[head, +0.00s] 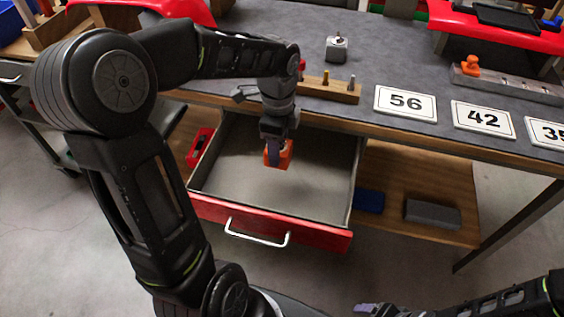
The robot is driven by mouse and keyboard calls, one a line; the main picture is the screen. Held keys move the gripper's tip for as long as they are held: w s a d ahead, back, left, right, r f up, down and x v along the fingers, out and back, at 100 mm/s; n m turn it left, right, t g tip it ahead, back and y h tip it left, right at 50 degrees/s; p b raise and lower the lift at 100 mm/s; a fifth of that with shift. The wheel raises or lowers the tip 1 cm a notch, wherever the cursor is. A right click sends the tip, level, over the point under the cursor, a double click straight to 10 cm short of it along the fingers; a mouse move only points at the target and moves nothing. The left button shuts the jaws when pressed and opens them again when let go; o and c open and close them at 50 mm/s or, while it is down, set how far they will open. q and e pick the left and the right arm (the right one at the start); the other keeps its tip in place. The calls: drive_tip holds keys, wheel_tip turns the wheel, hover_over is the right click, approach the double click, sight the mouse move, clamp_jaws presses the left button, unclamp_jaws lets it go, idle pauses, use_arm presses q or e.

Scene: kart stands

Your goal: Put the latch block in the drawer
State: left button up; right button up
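The orange latch block (286,158) is at the fingertips of my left gripper (275,148), which looks shut on it; a finger hides part of the block. The drawer (250,212) is pulled out below the bench top, with a red front and a white handle. Its grey inside looks empty apart from the block and gripper above or within it. I cannot tell whether the block touches the drawer floor. My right gripper (366,308) shows only in part at the bottom edge, away from the drawer, and its opening is unclear.
The bench top (240,50) holds a wooden peg rack (330,90), a small metal block (336,48) and number plates 56 (405,103) and 42 (483,120). A rail (510,84) carries another orange piece (471,66). Blue and grey blocks (432,213) lie on the lower shelf.

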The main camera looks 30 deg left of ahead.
use_arm(q)
wheel_tip(320, 180, down, 4)
drive_tip(key=shift+f, duration=0.2)
drive_tip(key=shift+f+b, duration=0.55)
drive_tip(key=shift+f, duration=1.3)
drive_tip(key=shift+f, duration=0.15)
drive_tip(key=o, duration=1.6)
drive_tip(key=shift+c, duration=0.2)
